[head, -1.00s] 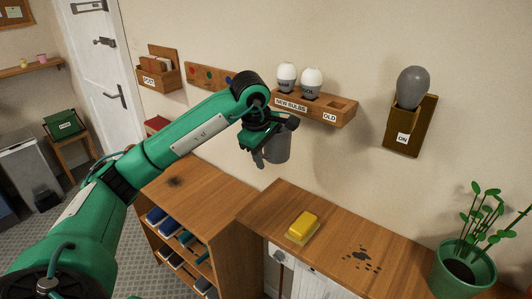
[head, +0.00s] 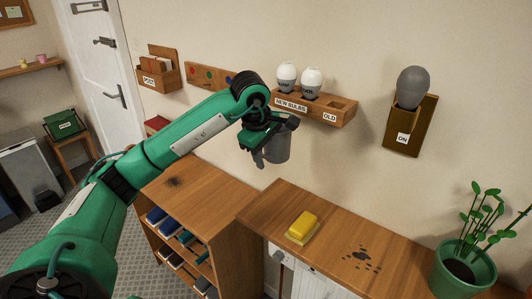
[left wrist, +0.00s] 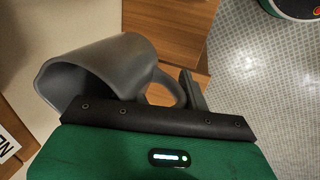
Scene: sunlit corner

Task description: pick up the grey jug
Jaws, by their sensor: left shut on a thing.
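The grey jug (head: 277,147) is held up in the air by my left gripper (head: 262,150), above the gap between the shelf unit and the counter. In the left wrist view the jug (left wrist: 110,68) shows its open mouth to the left and its handle to the right, at the black jaw of the gripper (left wrist: 165,115). The gripper is shut on the jug, seemingly at its handle side; the exact contact is partly hidden. My right gripper is not in view.
A yellow sponge (head: 303,227) and dark spots (head: 361,257) lie on the wooden counter (head: 275,200). A potted plant (head: 463,265) stands at its right end. A bulb rack (head: 318,107) and a grey bulb on a wall holder (head: 405,130) are behind. The shelf unit's top (head: 200,195) is mostly clear.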

